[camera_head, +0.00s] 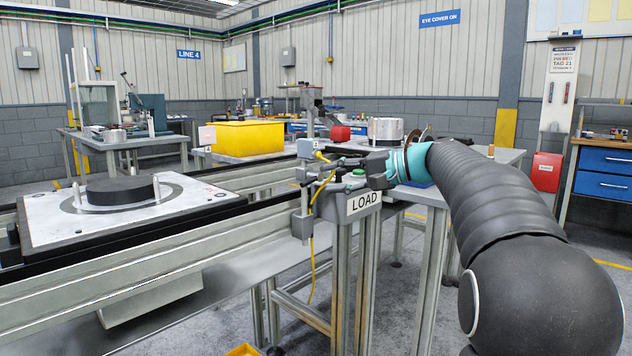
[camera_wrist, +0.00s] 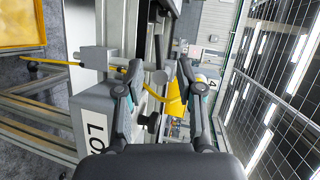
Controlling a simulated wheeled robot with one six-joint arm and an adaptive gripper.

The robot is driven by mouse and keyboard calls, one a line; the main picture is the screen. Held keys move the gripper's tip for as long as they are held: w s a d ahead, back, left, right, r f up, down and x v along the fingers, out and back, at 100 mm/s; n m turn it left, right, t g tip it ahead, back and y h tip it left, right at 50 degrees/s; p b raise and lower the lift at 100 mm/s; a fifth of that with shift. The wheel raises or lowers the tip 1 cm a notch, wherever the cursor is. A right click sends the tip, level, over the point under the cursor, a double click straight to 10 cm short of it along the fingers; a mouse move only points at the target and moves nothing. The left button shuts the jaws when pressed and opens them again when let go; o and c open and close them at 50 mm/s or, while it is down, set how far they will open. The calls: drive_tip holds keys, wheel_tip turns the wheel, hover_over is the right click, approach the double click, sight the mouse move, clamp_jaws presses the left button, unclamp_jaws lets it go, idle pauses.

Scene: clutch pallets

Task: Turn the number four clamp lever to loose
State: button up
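My gripper (camera_wrist: 160,78) is open in the wrist view, with its two dark fingers apart. A grey metal fitting with a short rod and round end (camera_wrist: 161,75) shows in the gap between the fingertips; I cannot tell whether it is the clamp lever or whether a finger touches it. In the head view my gripper (camera_head: 372,168) is beside the grey fittings at the conveyor's end, above the LOAD box (camera_head: 340,204). The LOAD box also shows in the wrist view (camera_wrist: 97,120). A white tag reading 4 (camera_wrist: 212,84) shows right of the fingers there. The lever's setting cannot be read.
A grey sensor box (camera_head: 307,148) and yellow cable (camera_head: 323,184) are close to my gripper. A pallet (camera_head: 55,222) with a dark disc lies on the conveyor at left. A yellow bin (camera_head: 245,138) stands behind.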

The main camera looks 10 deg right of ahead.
drive_tip(key=v, duration=0.5)
drive_tip(key=shift+s+d, duration=0.15)
drive_tip(key=shift+d, duration=0.05)
